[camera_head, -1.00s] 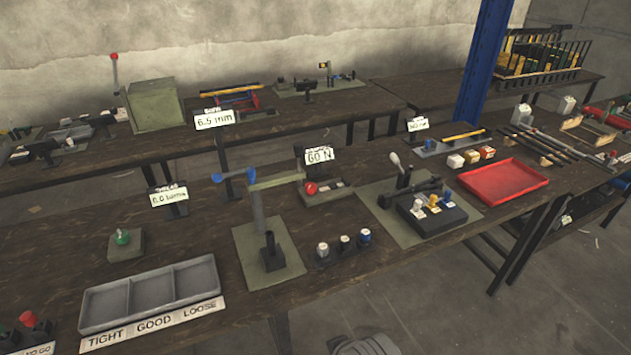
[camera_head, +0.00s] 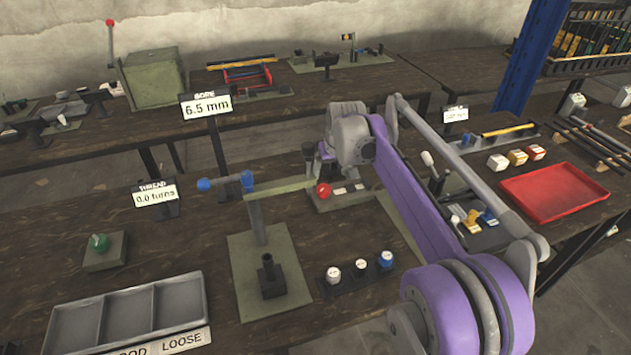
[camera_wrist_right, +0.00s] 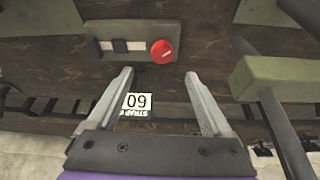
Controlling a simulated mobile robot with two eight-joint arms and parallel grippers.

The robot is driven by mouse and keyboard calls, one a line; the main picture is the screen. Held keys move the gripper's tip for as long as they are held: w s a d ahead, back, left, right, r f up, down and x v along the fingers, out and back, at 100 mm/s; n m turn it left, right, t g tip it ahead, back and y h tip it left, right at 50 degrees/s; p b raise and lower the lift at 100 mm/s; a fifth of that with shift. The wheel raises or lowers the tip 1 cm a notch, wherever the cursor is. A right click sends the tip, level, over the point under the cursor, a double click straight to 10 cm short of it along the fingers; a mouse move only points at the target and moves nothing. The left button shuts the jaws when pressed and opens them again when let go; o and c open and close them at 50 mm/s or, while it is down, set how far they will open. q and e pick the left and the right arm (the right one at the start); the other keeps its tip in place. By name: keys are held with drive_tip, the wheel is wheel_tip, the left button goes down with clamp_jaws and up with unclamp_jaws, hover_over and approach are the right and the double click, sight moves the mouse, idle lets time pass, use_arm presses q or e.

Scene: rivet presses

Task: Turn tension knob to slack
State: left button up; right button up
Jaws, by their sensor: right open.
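The red tension knob (camera_head: 323,190) sits on a small grey-green panel with pale scale marks, at mid-table in the head view. In the right wrist view the round red knob (camera_wrist_right: 162,52) shows clearly, with a short pale line on its face. My right gripper (camera_wrist_right: 159,78) is open, and its two fingers stand apart with the knob just beyond the gap between their tips. Nothing is held. My left gripper is out of view.
A green post with a blue-handled crank arm (camera_head: 240,183) stands left of the knob panel. A black stand (camera_head: 268,275) and several capped pegs (camera_head: 360,266) are in front. A red tray (camera_head: 553,191) lies to the right.

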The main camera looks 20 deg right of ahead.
sight(324, 188)
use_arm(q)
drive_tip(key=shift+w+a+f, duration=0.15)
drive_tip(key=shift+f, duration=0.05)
use_arm(e)
drive_tip(key=x, duration=1.1)
drive_tip(key=shift+w+a+r, duration=0.15)
drive_tip(key=shift+w+a, duration=0.05)
drive_tip(key=shift+c, duration=0.3)
clamp_jaws()
